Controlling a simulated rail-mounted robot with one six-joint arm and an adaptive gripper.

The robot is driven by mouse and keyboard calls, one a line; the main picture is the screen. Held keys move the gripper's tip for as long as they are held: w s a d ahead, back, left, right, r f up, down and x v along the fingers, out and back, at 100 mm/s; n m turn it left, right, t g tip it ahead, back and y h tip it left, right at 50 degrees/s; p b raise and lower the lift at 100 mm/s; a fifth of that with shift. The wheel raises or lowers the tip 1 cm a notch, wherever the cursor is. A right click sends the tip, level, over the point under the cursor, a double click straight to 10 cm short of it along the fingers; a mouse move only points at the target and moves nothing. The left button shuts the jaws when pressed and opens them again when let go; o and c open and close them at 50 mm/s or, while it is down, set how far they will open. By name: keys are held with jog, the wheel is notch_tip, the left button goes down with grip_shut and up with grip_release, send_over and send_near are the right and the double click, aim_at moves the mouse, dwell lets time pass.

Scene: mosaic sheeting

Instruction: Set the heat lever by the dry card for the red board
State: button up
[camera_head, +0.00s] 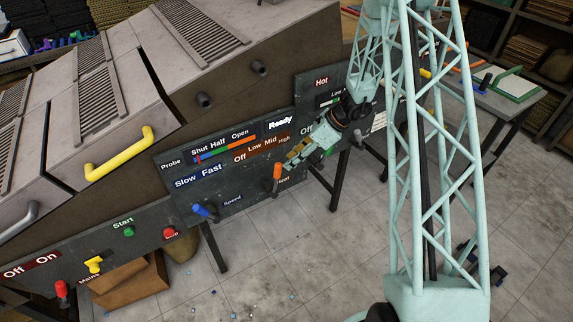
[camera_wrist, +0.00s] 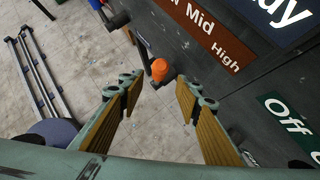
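The heat lever (camera_head: 277,171) has an orange grip and stands on the dark panel below a brown Off, Low, Mid, High strip (camera_head: 262,149). I cannot tell its setting for sure. In the wrist view its orange knob (camera_wrist: 159,69) lies ahead, between the lines of my fingers and apart from them. My gripper (camera_head: 292,158) is open and empty, just right of the lever; its yellow-padded fingers (camera_wrist: 160,105) are spread. A small white card (camera_head: 379,121) is on the panel behind my arm, too small to read. I cannot make out a red board.
A blue Speed lever (camera_head: 206,211) stands left of the heat lever. Start (camera_head: 129,231) and red (camera_head: 169,232) buttons, a yellow switch (camera_head: 94,264) and a red-knobbed lever (camera_head: 62,291) are further left. The tiled floor (camera_head: 330,250) in front is mostly open.

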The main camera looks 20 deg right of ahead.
jog(key=v, duration=0.3)
dwell(0.8)
jog(key=s+a+r+n+h+b, duration=0.1)
jog(key=s+a+r+n, duration=0.35)
jog(key=r, duration=0.55)
jog(key=s+a+r+n+g+b, duration=0.1)
jog(key=s+a+r+n, duration=0.4)
jog(key=r, duration=0.4)
jog(key=s+a+r+n+h+b, duration=0.1)
jog(key=s+a+r+n+b, duration=0.2)
jog(key=s+r, duration=0.5)
jog(key=s+a+r+n+h, duration=0.25)
jog(key=s+r+n, duration=0.35)
jog(key=s+r, duration=0.45)
jog(key=s+d+n+t+h+b, duration=0.2)
jog(key=s+n, duration=0.4)
jog(key=s, duration=1.3)
jog(key=shift+s+d+r+n+b, duration=0.2)
jog(key=shift+d+r+n+b, duration=0.15)
jog(key=shift+d+r+b, duration=0.15)
